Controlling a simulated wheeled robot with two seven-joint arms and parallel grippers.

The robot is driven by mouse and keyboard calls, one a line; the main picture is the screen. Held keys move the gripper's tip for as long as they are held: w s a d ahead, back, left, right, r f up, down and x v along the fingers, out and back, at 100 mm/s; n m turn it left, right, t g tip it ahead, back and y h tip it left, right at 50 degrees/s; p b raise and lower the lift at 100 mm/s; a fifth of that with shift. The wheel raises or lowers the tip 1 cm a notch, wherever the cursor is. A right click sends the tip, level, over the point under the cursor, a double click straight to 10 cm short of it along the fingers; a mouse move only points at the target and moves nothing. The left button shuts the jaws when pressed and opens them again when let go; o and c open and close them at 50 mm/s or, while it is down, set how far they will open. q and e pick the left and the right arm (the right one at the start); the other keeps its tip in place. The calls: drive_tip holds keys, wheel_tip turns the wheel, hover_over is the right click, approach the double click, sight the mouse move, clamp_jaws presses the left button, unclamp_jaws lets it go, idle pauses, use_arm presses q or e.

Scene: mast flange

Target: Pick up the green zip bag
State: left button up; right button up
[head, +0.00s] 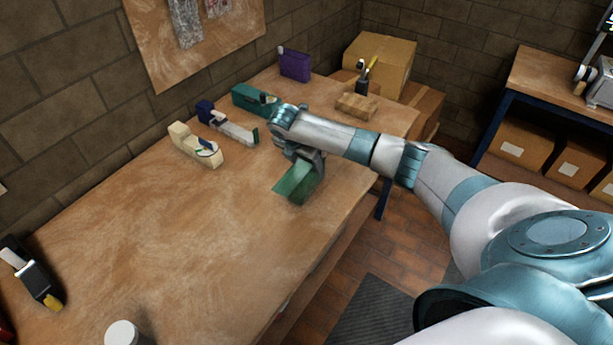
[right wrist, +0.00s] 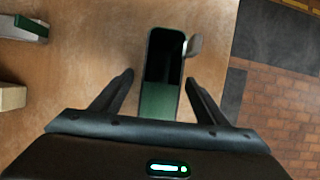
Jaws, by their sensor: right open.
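The green zip bag (head: 296,184) is on the wooden workbench near its right edge, partly hidden by my right gripper in the head view. In the right wrist view the bag (right wrist: 157,103) has a dark upper part and a green lower part, with a small grey piece at its right side. My right gripper (head: 303,158) is over the bag. Its open fingers (right wrist: 159,78) lie to either side of the bag in the wrist view, with a visible gap on each side. My left gripper is not in view.
On the workbench (head: 150,235), cream (head: 193,145), blue (head: 228,124) and teal (head: 250,97) dispenser-like items stand behind the bag. A purple item (head: 295,64) and a wooden block (head: 357,106) are farther back. A black item (head: 33,277) lies at left. The bench middle is clear.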

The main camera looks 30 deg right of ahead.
sight(308, 168)
idle(0.3)
drive_tip(key=p+x, duration=0.2)
drive_tip(key=x, duration=0.1)
drive_tip(key=shift+s+f, duration=0.15)
drive_tip(key=shift+f, duration=0.1)
drive_tip(key=shift+p+x, duration=0.35)
drive_tip(key=shift+x, duration=0.55)
drive_tip(key=shift+f, duration=0.3)
idle(0.4)
drive_tip(key=c, duration=1.2)
drive_tip(key=shift+r, duration=0.15)
drive_tip(key=shift+c, duration=0.2)
